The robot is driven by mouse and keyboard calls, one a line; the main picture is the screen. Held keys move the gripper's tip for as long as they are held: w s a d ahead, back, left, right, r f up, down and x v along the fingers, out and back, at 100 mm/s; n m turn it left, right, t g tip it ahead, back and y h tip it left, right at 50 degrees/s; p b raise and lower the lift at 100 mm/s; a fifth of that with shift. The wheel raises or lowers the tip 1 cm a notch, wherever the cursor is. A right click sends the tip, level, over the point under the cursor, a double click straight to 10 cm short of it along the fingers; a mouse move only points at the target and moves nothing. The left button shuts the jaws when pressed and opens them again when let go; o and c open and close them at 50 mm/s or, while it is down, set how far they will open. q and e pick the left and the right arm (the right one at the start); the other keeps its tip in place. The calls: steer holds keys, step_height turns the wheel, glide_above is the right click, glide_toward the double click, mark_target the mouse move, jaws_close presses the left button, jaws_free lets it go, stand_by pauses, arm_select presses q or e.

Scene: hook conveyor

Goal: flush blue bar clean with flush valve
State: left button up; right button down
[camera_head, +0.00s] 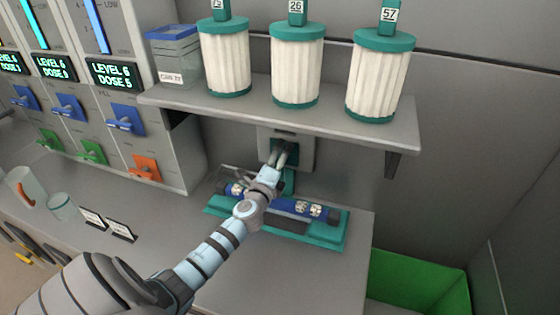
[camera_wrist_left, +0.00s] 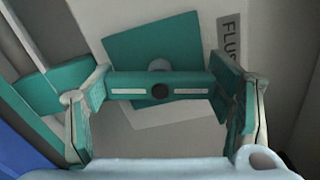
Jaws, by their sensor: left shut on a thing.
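The flush valve (camera_head: 290,142) is a teal square with a handle on a pale wall plate under the shelf. In the left wrist view its teal crossbar handle (camera_wrist_left: 185,84) lies between the fingers, beside a partly cut-off "FLUS" label. My left gripper (camera_head: 281,156) is shut on this handle; its fingers also show in the left wrist view (camera_wrist_left: 162,90). The blue bar (camera_head: 285,207), with dark ends and pale patterned bands, lies in a teal cradle (camera_head: 330,240) below the valve. My left arm hides part of the bar. My right gripper is not in view.
Several filter cartridges (camera_head: 297,65) and a blue-lidded can (camera_head: 174,55) stand on the shelf (camera_head: 275,112) above. Dispensers with blue, green and orange levers (camera_head: 145,167) are at left. Glass cups (camera_head: 62,206) and labels stand on the counter. A green bin (camera_head: 415,295) is at lower right.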

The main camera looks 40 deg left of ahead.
arm_select(q)
steer(key=shift+f, duration=0.1)
stand_by(0.4)
steer(key=o, duration=1.2)
steer(key=v, duration=1.2)
